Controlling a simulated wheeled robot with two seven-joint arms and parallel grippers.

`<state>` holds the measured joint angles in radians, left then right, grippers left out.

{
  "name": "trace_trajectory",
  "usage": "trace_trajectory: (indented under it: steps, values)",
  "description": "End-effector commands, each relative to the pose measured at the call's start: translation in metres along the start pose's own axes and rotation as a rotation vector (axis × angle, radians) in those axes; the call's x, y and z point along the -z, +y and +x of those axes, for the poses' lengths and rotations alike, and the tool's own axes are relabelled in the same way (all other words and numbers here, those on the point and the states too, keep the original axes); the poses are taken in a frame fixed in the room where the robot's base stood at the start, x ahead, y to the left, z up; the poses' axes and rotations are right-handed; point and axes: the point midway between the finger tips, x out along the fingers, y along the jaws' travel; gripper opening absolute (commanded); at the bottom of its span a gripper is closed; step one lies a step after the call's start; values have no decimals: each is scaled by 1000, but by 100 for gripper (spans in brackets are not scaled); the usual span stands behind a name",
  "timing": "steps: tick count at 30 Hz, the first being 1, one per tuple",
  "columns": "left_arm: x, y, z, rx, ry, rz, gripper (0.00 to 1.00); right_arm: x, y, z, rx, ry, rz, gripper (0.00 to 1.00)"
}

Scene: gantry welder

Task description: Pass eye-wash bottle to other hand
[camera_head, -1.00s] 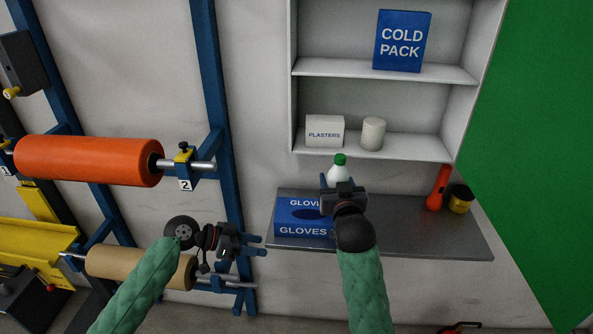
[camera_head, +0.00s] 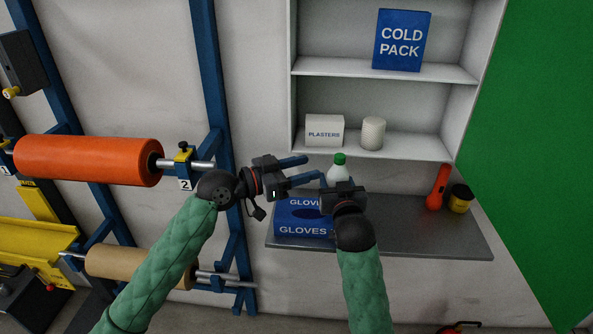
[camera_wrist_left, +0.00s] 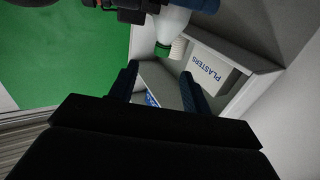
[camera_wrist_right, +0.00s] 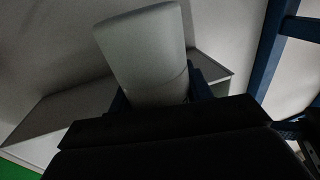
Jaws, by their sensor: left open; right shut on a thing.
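The eye-wash bottle (camera_head: 339,170) is white with a green cap. My right gripper (camera_head: 333,184) is shut on it and holds it upright above the grey shelf, in front of the wall. Its lower part is hidden by the gripper in the head view. The white bottle body fills the middle of the right wrist view (camera_wrist_right: 145,55). My left gripper (camera_head: 306,170) is open and empty, just left of the bottle, its fingers pointing right toward it. In the left wrist view the bottle (camera_wrist_left: 172,25) is at the top, beyond the open fingers.
A blue gloves box (camera_head: 303,230) stands on the grey shelf (camera_head: 400,232) below the grippers. A red torch (camera_head: 438,187) and a yellow jar (camera_head: 460,198) are at its right. A plasters box (camera_head: 324,130) and white roll (camera_head: 373,133) sit above. A green panel (camera_head: 540,130) is at right.

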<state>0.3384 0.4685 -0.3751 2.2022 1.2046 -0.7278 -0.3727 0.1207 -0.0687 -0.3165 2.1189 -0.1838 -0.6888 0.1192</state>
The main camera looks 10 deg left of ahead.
Motion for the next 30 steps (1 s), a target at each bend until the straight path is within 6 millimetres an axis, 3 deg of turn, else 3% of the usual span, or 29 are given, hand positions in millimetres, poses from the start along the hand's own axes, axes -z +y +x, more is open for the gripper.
trace_trajectory:
  steps: [18,30]
  values:
    - [0,1,84,-2,1,-1,48,1,0,0,0,1,0,19]
    - [0,0,106,-1,-1,0,48,1,0,0,0,1,0,19]
